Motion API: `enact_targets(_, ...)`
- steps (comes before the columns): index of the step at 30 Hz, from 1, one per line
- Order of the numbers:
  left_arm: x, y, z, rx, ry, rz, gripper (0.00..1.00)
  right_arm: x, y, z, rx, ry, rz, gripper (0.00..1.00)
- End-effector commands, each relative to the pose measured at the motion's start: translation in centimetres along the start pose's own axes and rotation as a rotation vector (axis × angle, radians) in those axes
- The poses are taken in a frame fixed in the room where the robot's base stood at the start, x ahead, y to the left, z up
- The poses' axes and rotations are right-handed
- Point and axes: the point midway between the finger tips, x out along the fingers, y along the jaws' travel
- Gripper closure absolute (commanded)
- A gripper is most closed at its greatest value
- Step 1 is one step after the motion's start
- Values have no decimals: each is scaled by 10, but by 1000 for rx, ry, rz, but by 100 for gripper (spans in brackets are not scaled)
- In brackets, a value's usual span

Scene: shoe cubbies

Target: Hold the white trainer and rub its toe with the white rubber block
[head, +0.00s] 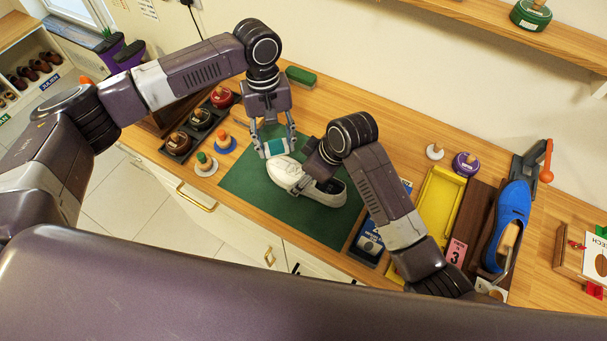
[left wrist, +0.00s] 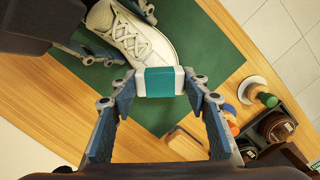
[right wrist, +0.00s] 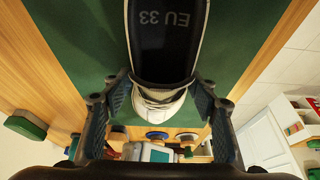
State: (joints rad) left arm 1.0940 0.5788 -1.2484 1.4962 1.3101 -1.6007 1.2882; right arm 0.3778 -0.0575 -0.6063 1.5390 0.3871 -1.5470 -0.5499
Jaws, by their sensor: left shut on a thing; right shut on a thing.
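The white trainer (head: 283,172) rests on the green mat (head: 240,186), toe toward my left gripper. My right gripper (right wrist: 160,97) is shut on the trainer, a finger on each side; its dark insole (right wrist: 165,40) reads "EU 33". In the head view my right wrist hides the trainer's middle. My left gripper (head: 275,143) is shut on the white rubber block (left wrist: 159,83), which has a teal band. The block is right at the trainer's toe (left wrist: 155,55); I cannot tell if they touch. It also shows beyond the toe in the right wrist view (right wrist: 155,153).
A tray of polish tins (head: 200,119) and two round-based brushes (head: 205,164) stand left of the mat. A green brush (head: 300,76) lies behind. A yellow tray (head: 438,208) and a blue shoe (head: 507,222) are to the right.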

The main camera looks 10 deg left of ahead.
Motion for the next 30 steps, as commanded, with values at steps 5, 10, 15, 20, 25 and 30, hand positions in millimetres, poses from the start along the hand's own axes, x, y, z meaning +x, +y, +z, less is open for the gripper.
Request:
enact_targets(5,0,0,0,0,0,0,77,0,0,0,0,1,1,76)
enact_targets(10,0,0,0,0,0,0,77,0,0,0,0,1,1,76)
enact_targets(15,-20,8,-1,5,32,-1,77,0,0,0,0,1,1,76)
enact_targets(20,-59,20,0,7,99,-14,77,0,0,0,0,1,1,76)
enact_targets(25,-74,23,1,1,135,-24,77,0,0,0,0,1,1,76)
enact_targets(30,-58,22,-2,-1,135,-26,77,0,0,0,0,1,1,76)
